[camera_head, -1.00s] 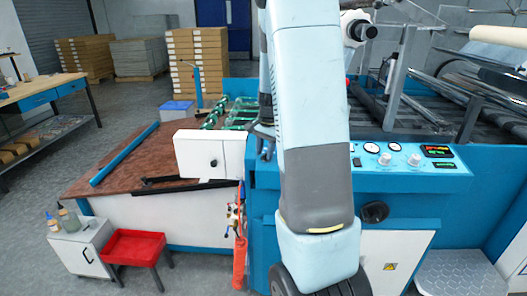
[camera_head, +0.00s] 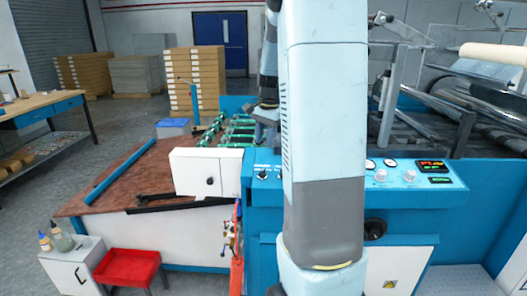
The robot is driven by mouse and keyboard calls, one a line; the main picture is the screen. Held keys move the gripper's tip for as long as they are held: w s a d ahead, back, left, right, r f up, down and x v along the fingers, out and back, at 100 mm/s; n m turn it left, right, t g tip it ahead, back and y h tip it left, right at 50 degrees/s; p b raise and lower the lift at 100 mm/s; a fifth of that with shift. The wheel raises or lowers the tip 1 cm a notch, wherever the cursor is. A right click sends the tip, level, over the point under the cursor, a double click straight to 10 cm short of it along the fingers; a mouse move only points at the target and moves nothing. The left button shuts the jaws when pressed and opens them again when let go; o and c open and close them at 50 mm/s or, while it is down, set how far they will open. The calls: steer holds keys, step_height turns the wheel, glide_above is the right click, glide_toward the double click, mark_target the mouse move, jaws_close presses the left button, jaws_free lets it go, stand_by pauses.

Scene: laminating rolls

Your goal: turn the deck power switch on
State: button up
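The blue control panel of the machine (camera_head: 408,178) carries knobs, gauges and lit displays at the right of my arm. A short blue panel section (camera_head: 264,174) with small dark controls shows just left of my arm. I cannot tell which control is the deck power switch; my arm hides the middle of the panel. My gripper (camera_head: 264,128) is partly hidden behind my arm, seemingly above the left panel section. Its fingers are too small and dark to tell open from shut.
A white box with a black knob (camera_head: 209,182) stands left of the panel. A brown deck (camera_head: 125,178) with a blue bar (camera_head: 120,170) lies further left. A red tray (camera_head: 128,267) and a white cabinet (camera_head: 75,268) stand at front left. Grey floor is free at left.

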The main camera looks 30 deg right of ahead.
steer(key=shift+r, duration=0.9)
steer(key=shift+s, duration=0.1)
steer(key=s+a+r+n+t, duration=0.2)
steer(key=s+a+r+n, duration=0.45)
steer(key=s+a, duration=0.5)
steer(key=s+a+n+t, duration=0.1)
steer(key=s+a+n, duration=0.2)
steer(key=s, duration=0.3)
steer(key=s+a+n+t, duration=0.1)
steer(key=s+a+n, duration=0.2)
steer(key=s+a, duration=0.2)
steer(key=shift+s+a+f+t+h, duration=0.25)
steer(key=shift+s+f+t+h, duration=0.05)
steer(key=shift+s, duration=0.7)
steer(key=shift+d, duration=0.15)
